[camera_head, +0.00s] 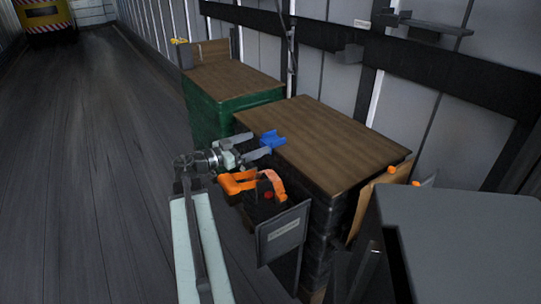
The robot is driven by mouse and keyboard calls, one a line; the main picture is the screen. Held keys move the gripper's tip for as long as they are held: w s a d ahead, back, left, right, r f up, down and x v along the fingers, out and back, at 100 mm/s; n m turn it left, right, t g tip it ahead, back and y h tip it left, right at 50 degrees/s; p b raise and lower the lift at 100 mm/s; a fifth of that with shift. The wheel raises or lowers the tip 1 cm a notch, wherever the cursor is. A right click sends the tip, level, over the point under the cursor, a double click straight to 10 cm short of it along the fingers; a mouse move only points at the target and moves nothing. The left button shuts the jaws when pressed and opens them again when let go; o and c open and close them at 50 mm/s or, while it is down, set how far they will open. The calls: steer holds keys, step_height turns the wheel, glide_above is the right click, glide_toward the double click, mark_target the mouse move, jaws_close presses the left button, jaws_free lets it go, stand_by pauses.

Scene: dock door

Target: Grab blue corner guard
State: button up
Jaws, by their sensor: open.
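The blue corner guard (272,140) sits on the left edge of the nearer wood-topped stack (345,145). My gripper (262,146) is at that same edge, with its fingers pointing toward the guard. The jaws are open, one finger just left of the guard and the other just in front of it. I cannot tell whether either finger touches the guard.
Orange items (238,182) and a dark sign panel (284,235) stand below my gripper, close to the stack. A green-wrapped stack (215,116) is behind. A grey box-like surface (465,240) fills the lower right. The floor at left is clear.

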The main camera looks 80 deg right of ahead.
mark_target(272, 137)
steer(key=x, duration=0.7)
steer(key=shift+s+d+f, duration=0.1)
steer(key=shift+s+d, duration=0.1)
steer(key=shift+d, duration=0.2)
steer(key=c, duration=1.5)
